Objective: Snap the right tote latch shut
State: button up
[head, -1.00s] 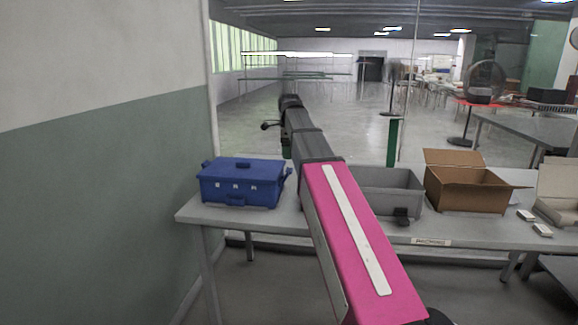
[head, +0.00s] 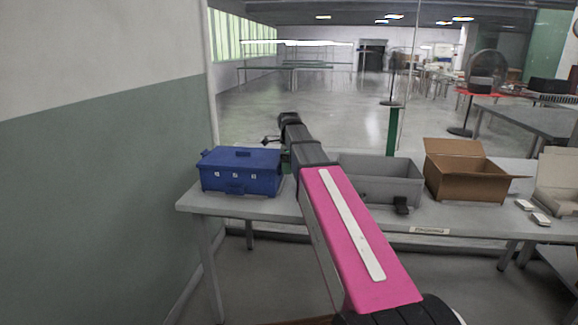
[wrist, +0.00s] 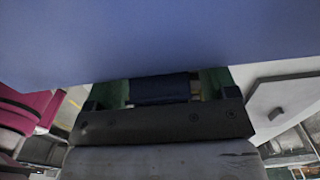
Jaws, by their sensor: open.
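The blue tote (head: 238,180) stands on the left end of the grey table, its lid on and a handle on top. Its right end is beside my arm, and I cannot make out the right latch in the head view. In the wrist view a large blue surface (wrist: 160,40), likely the tote, fills the top. My gripper (wrist: 162,90) is open, its greenish fingers apart to the left and right. A dark blue piece (wrist: 160,89), perhaps the latch, shows between them; contact cannot be told. In the head view my arm hides most of the gripper.
A grey open bin (head: 385,190) and an open cardboard box (head: 465,187) stand to the right on the table (head: 330,222). Small white items (head: 538,219) lie farther right. A green and white wall (head: 100,190) is close on the left.

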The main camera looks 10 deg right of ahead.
jog(key=c, duration=0.8)
jog(key=shift+a+r+h, duration=0.15)
jog(key=shift+a+h, duration=0.05)
jog(key=shift+h, duration=0.5)
jog(key=o, duration=0.8)
jog(key=shift+w+r, duration=0.1)
jog(key=shift+r, duration=0.05)
notch_tip(320, 180, up, 10)
jog(key=a, duration=0.1)
jog(key=shift+w+a+r, duration=0.15)
jog(key=shift+w+r, duration=0.05)
jog(key=shift+r, duration=0.05)
